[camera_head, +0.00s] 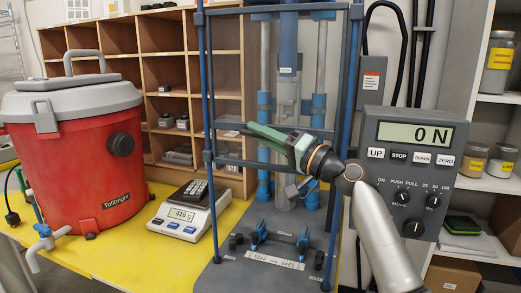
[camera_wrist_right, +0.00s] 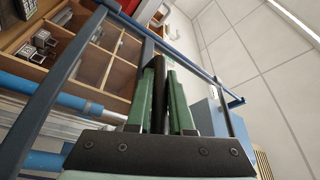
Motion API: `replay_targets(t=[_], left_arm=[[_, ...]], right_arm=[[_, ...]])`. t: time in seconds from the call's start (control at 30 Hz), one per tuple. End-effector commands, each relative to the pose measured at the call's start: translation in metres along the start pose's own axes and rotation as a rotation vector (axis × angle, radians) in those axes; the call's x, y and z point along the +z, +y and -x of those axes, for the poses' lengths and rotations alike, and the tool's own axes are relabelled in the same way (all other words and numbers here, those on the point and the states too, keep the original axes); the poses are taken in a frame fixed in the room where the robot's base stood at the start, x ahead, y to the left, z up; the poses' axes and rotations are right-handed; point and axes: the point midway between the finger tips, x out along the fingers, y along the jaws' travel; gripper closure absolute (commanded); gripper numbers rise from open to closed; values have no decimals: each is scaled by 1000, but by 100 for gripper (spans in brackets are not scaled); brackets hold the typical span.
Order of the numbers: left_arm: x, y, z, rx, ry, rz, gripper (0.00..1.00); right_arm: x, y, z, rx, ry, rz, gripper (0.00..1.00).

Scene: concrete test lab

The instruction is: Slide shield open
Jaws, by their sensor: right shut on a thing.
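The shield (camera_head: 204,85) is a dark blue frame standing in front of the testing machine (camera_head: 286,60). Its two uprights and some cross bars show, with clear space between them. My right gripper (camera_head: 262,133) has green fingers and reaches in from the right, at the middle height of the shield. In the right wrist view, the green fingers (camera_wrist_right: 168,85) are closed on a dark bar of the shield, with frame bars (camera_wrist_right: 62,75) on the left. The exact grip point is partly hidden by the fingers in the head view. My left gripper is out of view.
A control box (camera_head: 418,150) reading 0 N is right of the shield, behind my right arm. A scale (camera_head: 185,225) and a red vacuum (camera_head: 75,170) stand on the yellow table (camera_head: 140,265) at left. Wooden cubbyholes (camera_head: 165,50) are behind, shelves (camera_head: 500,100) at right.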

Motion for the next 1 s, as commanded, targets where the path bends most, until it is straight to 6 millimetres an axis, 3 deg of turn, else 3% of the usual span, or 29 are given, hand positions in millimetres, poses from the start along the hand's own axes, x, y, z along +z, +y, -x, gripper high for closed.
replay_targets(t=[0.13, 0.57, 0.6, 0.83, 1.0], left_arm=[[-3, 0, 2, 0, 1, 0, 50], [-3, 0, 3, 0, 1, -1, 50], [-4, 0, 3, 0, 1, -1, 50], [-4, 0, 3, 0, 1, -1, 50], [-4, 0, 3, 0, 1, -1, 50]], right_arm=[[-7, -8, -4, -3, 0, 1, 100], [-8, -8, -5, -2, -1, -1, 100], [-8, -8, -5, -2, -1, -1, 78], [-8, -8, -5, -1, -1, -1, 52], [-8, -7, -5, 0, -1, -1, 50]])
